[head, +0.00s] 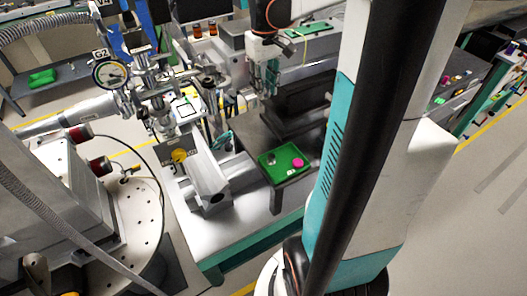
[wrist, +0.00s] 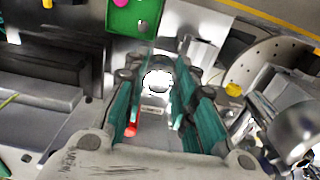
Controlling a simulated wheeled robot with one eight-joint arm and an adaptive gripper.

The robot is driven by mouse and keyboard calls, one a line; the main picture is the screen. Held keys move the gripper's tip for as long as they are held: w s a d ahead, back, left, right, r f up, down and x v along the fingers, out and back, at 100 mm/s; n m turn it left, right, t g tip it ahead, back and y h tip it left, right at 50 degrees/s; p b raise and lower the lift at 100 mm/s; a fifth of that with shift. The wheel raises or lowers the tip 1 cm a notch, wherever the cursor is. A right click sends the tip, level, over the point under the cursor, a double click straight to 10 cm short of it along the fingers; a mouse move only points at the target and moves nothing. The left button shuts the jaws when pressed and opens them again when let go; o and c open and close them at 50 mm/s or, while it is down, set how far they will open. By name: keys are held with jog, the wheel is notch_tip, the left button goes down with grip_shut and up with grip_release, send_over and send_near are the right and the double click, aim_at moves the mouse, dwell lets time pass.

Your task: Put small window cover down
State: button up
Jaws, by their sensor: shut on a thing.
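My gripper (head: 268,90) hangs from the top middle of the head view, above the bench and behind the green tray. In the wrist view its two teal fingers (wrist: 158,90) are closed around a small, round, glaring white piece, which I take to be the small window cover (wrist: 157,81). Its edges are washed out, and I cannot make it out in the head view. The green tray (head: 270,174) lies apart from the gripper and also shows at the top of the wrist view (wrist: 125,23). It holds a magenta disc (head: 298,162) and a small grey piece (head: 271,159).
A dark box-like block (head: 302,98) stands behind the tray. Left of the tray is a grey metal block with a bore (head: 205,185). Pipes and a round gauge (head: 110,73) crowd the left. Bare bench top (head: 240,226) lies in front of the tray.

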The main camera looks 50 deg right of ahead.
jog(key=s+d+f+m+b, duration=0.1)
jog(key=s+d+f+b, duration=0.15)
jog(key=f, duration=0.35)
jog(key=s+d+f+b, duration=0.1)
jog(key=d+f+b, duration=0.1)
jog(key=f+b, duration=0.25)
jog(key=s+d+f+m+b, duration=0.1)
jog(key=s+d+f+b, duration=0.15)
jog(key=f, duration=0.35)
jog(key=f+b, duration=0.2)
jog(key=f, duration=0.4)
jog(key=f+b, duration=0.3)
jog(key=f, duration=0.4)
jog(key=a+f+b, duration=0.1)
jog(key=f+b, duration=0.1)
jog(key=f, duration=0.5)
jog(key=shift+f, duration=0.1)
jog(key=shift+f+b, duration=0.15)
jog(key=shift+b, duration=0.25)
jog(key=o, duration=0.8)
notch_tip(320, 180, up, 12)
jog(key=p, duration=0.5)
jog(key=shift+r, duration=0.2)
